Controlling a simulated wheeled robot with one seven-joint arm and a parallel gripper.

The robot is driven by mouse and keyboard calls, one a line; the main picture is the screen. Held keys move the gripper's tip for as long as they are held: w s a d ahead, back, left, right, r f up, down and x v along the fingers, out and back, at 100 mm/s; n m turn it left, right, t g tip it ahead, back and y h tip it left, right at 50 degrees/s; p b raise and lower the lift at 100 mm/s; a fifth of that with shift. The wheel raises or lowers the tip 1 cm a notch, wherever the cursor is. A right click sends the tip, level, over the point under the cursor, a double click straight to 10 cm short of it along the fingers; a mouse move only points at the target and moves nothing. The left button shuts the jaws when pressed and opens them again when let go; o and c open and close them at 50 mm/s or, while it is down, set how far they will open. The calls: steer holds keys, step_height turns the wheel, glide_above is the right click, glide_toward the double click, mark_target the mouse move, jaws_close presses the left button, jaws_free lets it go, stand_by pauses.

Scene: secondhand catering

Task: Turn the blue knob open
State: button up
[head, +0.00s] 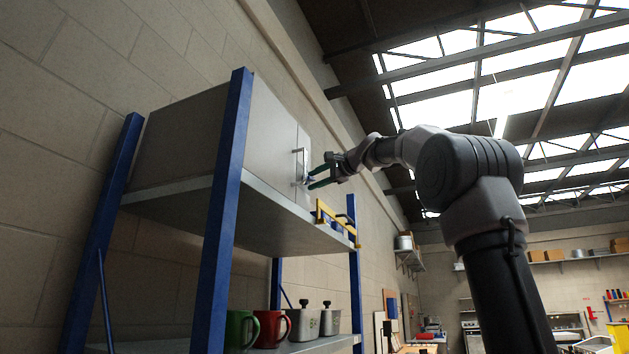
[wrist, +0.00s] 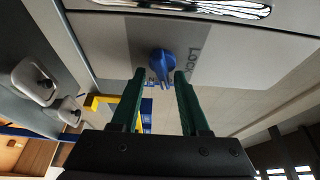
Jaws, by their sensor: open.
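The blue knob (wrist: 162,62) sits on the pale front of a grey cabinet, on a darker grey patch beside lettering that seems to read "LOCK". In the wrist view, my gripper (wrist: 159,73) is open, with one green finger on each side of the knob's lower part. Whether the fingers touch it I cannot tell. In the head view, my gripper (head: 314,178) is at the front of the cabinet (head: 272,135), close to its handle. The knob is too small and covered there to make out clearly.
The cabinet stands on the upper board of a shelf with blue posts (head: 232,200). A yellow object (head: 335,222) lies at that board's front edge, below my gripper. A green mug (head: 238,328), a red mug (head: 270,327) and metal containers stand on the lower board. Open air surrounds my arm.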

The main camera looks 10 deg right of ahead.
steer(key=v, duration=1)
steer(key=shift+s, duration=0.25)
steer(key=shift+f, duration=0.15)
steer(key=w+a+n, duration=0.1)
steer(key=w+a, duration=0.1)
steer(key=w+a+n, duration=0.1)
steer(key=w, duration=0.2)
steer(key=w+a+n+t, duration=0.1)
steer(key=w+a, duration=0.1)
steer(key=shift+w+a+f+y, duration=0.1)
steer(key=shift+w+a+y, duration=0.2)
steer(key=shift+y, duration=0.1)
jaws_close()
